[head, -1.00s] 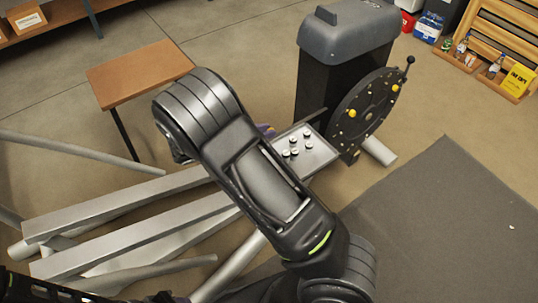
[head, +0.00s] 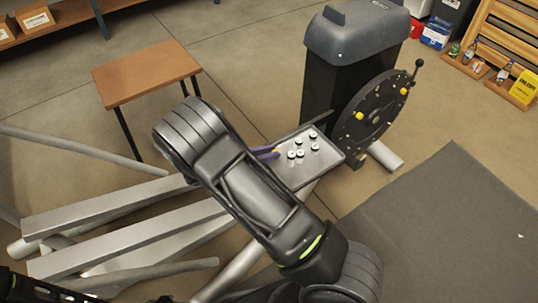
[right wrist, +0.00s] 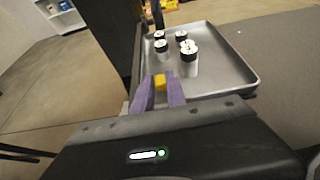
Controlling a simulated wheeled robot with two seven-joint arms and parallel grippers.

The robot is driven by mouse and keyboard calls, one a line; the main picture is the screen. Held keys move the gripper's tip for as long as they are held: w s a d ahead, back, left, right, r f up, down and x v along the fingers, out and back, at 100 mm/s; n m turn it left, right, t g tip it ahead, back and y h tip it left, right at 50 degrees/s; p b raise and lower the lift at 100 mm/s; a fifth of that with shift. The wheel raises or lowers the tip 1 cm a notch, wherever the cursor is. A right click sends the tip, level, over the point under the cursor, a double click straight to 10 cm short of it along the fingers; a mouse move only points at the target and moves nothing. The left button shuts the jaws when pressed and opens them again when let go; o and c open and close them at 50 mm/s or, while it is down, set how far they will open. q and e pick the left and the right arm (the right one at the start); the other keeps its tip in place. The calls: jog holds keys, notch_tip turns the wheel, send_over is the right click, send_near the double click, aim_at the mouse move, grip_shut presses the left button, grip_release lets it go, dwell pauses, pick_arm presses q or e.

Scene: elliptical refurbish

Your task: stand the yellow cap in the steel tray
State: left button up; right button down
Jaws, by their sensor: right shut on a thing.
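The yellow cap (right wrist: 160,82) is between the purple fingers of my right gripper (right wrist: 158,92), which is shut on it. In the head view the fingers of my right gripper (head: 272,152) and a bit of yellow show at the left edge of the steel tray (head: 322,163). In the right wrist view the cap is at the near left of the steel tray (right wrist: 228,75). I cannot tell whether the cap touches the tray. Several black-and-white caps (right wrist: 188,52) stand in the tray. My left gripper is not in view.
A dark machine with a round disc (head: 372,115) carrying yellow knobs stands right behind the tray. A wooden-topped table (head: 145,72) is at the back left. Grey beams (head: 120,215) lie left of my arm. The tray's near right part is bare.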

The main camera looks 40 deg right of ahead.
jog(key=shift+f, duration=0.25)
jog(key=shift+f, duration=0.15)
jog(key=c, duration=1.6)
grip_release()
jog(key=shift+r, duration=0.2)
jog(key=shift+a, duration=0.15)
jog(key=p+v, duration=0.1)
jog(key=v, duration=1)
jog(key=shift+a+r+p, duration=0.15)
jog(key=shift+a+p, duration=0.15)
jog(key=shift+a, duration=0.05)
